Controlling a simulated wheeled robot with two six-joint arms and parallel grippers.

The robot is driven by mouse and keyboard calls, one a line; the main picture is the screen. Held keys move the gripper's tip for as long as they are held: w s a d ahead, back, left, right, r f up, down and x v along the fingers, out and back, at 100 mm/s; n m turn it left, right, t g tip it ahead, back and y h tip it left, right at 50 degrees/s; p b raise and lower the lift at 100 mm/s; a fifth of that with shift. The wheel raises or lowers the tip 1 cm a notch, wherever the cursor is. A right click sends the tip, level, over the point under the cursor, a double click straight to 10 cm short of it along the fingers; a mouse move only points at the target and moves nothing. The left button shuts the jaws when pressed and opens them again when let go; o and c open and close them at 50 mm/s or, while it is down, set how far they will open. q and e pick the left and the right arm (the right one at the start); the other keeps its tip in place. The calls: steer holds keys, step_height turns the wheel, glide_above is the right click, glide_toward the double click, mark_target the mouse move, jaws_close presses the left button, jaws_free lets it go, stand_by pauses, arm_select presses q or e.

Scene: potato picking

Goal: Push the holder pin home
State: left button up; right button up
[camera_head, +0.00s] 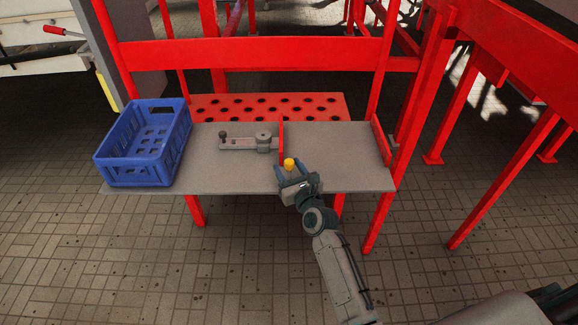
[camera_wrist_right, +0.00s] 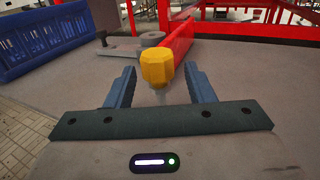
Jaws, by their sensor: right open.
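A yellow-headed pin (camera_head: 290,163) stands near the front edge of the grey tabletop. In the right wrist view the yellow head (camera_wrist_right: 157,67) sits above a pale shaft, whose lower end is hidden behind the gripper. My right gripper (camera_head: 289,171) is open, with one blue finger on each side of the pin and gaps between them. A grey metal fixture with a round boss (camera_head: 263,140) and a small dark knob lies farther back on the table. Whether the pin sits in a holder cannot be told. My left gripper is not in view.
A blue crate (camera_head: 112,161) stands at the table's left end. A red upright plate (camera_head: 281,137) stands beside the fixture, and red frame posts and rails surround the table. The grey tabletop (camera_head: 345,163) is clear on the right.

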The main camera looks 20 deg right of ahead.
steer(key=shift+c, duration=1.1)
jaws_close()
steer(key=shift+r, duration=0.15)
